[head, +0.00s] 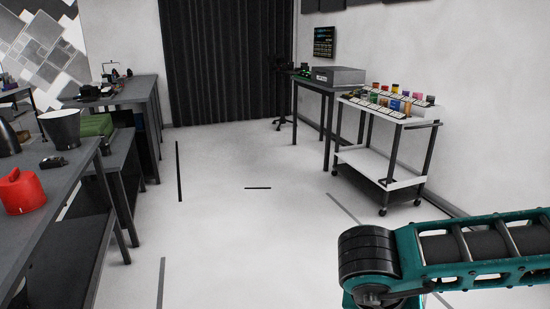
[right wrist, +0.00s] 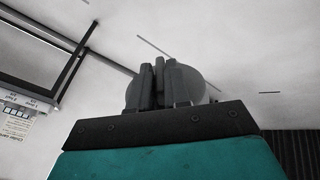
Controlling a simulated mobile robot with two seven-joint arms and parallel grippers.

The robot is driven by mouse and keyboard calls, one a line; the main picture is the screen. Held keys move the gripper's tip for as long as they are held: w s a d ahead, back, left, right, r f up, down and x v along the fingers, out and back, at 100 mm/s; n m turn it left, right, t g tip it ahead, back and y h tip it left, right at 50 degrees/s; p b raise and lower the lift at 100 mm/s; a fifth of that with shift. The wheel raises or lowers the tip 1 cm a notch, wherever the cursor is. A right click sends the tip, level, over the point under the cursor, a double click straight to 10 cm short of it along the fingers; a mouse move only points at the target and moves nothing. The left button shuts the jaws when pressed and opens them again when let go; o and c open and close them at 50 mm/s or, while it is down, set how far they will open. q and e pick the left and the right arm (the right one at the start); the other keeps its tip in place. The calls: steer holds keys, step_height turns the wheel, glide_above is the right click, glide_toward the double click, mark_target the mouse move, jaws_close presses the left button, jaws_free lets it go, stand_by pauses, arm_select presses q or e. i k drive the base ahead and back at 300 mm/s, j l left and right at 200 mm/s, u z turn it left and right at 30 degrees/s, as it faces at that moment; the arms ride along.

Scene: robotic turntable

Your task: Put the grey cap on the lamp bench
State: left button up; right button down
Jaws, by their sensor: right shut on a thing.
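The grey cap (right wrist: 191,84) shows in the right wrist view as a round grey shape behind my gripper's fingers. My right gripper (right wrist: 160,68) is shut on it, and the fingers hide its middle. In the head view only my right arm shows at the lower right, with its gripper out of frame. My left gripper is not in view. A dark bench (head: 133,94) at the back left carries small dark items, one of them upright and perhaps a lamp; I cannot tell for sure which bench is the lamp bench.
A near-left bench (head: 77,180) holds a dark bucket (head: 62,128) and a red object (head: 21,190). A white cart (head: 375,165) with colourful items stands at right, beside a table with a grey box (head: 339,75). The floor in the middle is clear, with dark strips.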

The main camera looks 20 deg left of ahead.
mark_target(44, 181)
steer(key=i+u, duration=0.35)
steer(key=i, duration=0.15)
steer(key=i+u, duration=0.75)
steer(key=i+l+u, duration=0.15)
steer(key=i+u, duration=0.25)
steer(key=i, duration=0.2)
steer(key=i+j+u, duration=0.15)
steer(key=i+u, duration=0.35)
steer(key=i+l+u, duration=0.1)
steer(key=i+u, duration=0.35)
steer(key=i, duration=0.1)
